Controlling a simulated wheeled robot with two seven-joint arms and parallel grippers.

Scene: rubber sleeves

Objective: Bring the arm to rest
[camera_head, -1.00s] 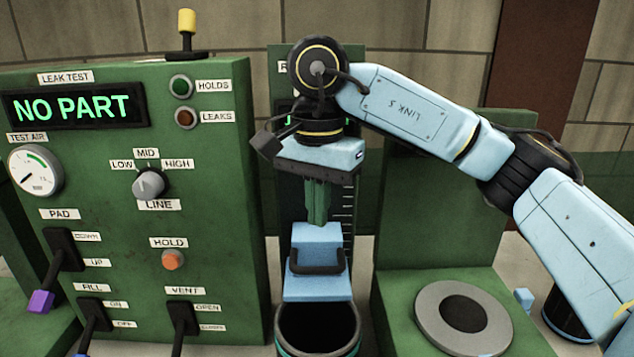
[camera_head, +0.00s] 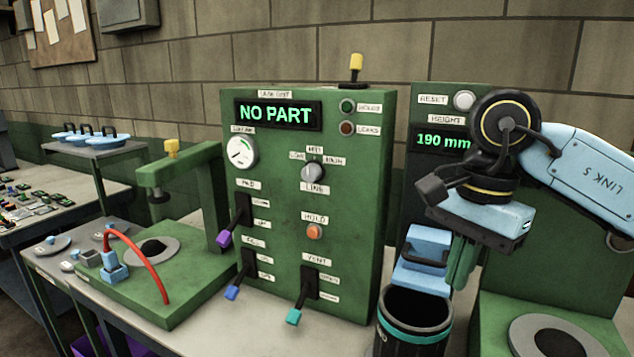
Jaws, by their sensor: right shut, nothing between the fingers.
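My right arm comes in from the right as a light blue link (camera_head: 585,172) with a black joint (camera_head: 505,130). My right gripper (camera_head: 464,268) hangs below it, its green fingers shut and empty. The fingers point down just right of a blue block with a dark handle (camera_head: 422,262) on the height gauge. They overlap its right side in the picture; I cannot tell whether they touch. My left gripper is not in view.
A black bin (camera_head: 414,312) with a teal band stands below the block. The green leak tester (camera_head: 350,220) reads NO PART; the gauge display (camera_head: 444,141) reads 190 mm. A green fixture with a red hose (camera_head: 140,265) is at left. A round grey plate (camera_head: 560,338) sits front right.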

